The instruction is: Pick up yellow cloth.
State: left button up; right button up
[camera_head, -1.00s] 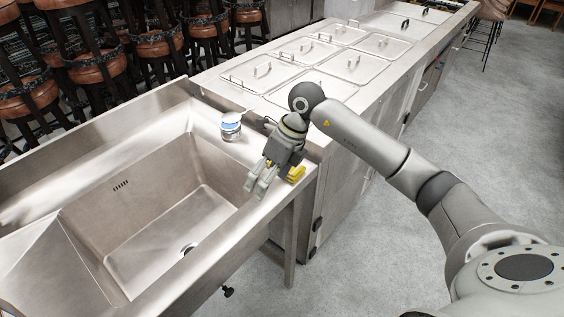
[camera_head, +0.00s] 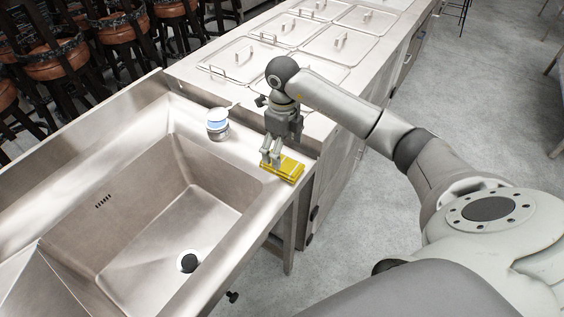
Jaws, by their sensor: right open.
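The yellow cloth (camera_head: 286,171) lies folded on the steel ledge at the right end of the sink, near the ledge's outer edge. My right gripper (camera_head: 271,163) points down over the cloth's left part, its fingers open. The fingertips are at or just above the cloth; I cannot tell whether they touch it. The fingers hide a little of the cloth's upper left side. My left gripper is not in view.
A small jar (camera_head: 218,124) with a blue and white top stands on the ledge left of my gripper. The deep sink basin (camera_head: 150,215) opens to the left. Lidded steel pans (camera_head: 240,60) fill the counter behind. Grey floor lies right of the counter.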

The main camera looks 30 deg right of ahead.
aim_at(282, 162)
jog(key=shift+w+f, duration=0.1)
jog(key=shift+f, duration=0.25)
notch_tip(282, 162, down, 3)
jog(key=shift+f+p, duration=0.2)
jog(key=shift+p, duration=1)
jog(key=shift+f, duration=0.6)
jog(key=shift+w, duration=0.1)
jog(key=shift+c, duration=0.9)
jog(key=c, duration=0.9)
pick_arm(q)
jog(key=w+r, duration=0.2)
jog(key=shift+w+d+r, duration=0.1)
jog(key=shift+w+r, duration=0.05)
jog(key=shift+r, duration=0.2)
